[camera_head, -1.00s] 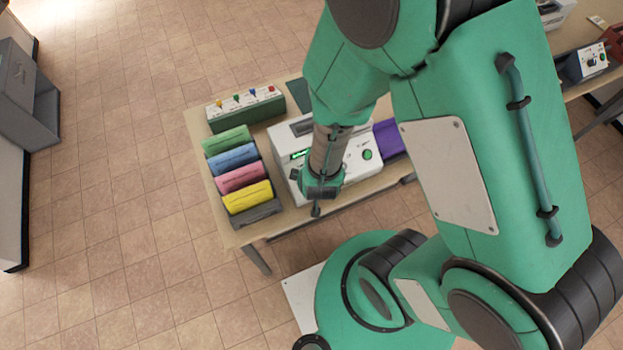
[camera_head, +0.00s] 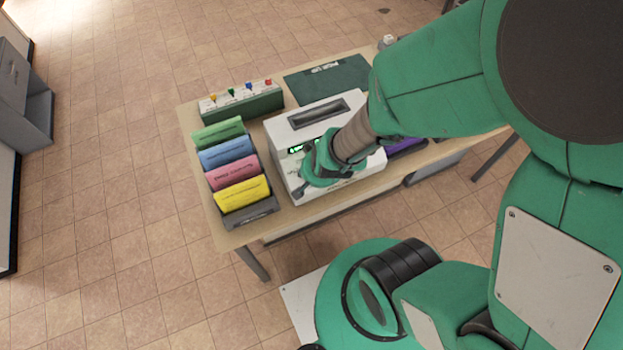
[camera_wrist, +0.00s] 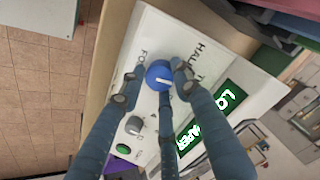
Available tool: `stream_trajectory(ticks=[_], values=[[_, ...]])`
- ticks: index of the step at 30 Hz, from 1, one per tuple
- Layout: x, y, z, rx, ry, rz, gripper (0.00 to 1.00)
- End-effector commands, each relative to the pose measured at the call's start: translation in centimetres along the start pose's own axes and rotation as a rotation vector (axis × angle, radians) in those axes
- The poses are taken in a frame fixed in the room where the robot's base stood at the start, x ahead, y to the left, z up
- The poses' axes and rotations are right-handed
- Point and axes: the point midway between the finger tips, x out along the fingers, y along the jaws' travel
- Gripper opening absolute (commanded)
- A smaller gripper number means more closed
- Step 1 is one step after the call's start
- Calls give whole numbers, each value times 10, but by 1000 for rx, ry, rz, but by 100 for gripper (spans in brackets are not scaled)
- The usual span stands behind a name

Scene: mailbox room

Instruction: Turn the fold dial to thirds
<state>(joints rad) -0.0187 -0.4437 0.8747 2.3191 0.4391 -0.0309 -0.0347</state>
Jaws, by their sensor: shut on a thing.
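A white folding machine (camera_head: 290,131) stands on the table, with a slot on top and a green lit display (camera_wrist: 228,97). Its fold dial (camera_wrist: 158,74) is a blue round knob with a white pointer mark, beside black lettering that includes "HALF" and a partly covered word starting with "T". My gripper (camera_wrist: 157,84) has its fingers around the blue knob and is shut on it. In the head view my gripper (camera_head: 309,180) is at the machine's front, and my wrist hides the dial there.
A grey knob (camera_wrist: 134,125) and a green button (camera_wrist: 123,149) sit on the same panel. A rack of coloured folders (camera_head: 243,193) stands left of the machine. A green box with coloured pegs (camera_head: 243,102) and a dark mat (camera_head: 328,80) lie behind it.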

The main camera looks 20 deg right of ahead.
Motion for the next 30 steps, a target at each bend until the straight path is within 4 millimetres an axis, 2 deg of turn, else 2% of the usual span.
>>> stream_trajectory(ticks=[1,12,27,28,30], values=[[6,3,8,30,-13,-3,6],[3,2,8,183,-28,-28,6],[2,2,8,205,-32,-31,6],[2,2,8,205,-32,-31,34],[2,2,8,204,-32,-31,48]])
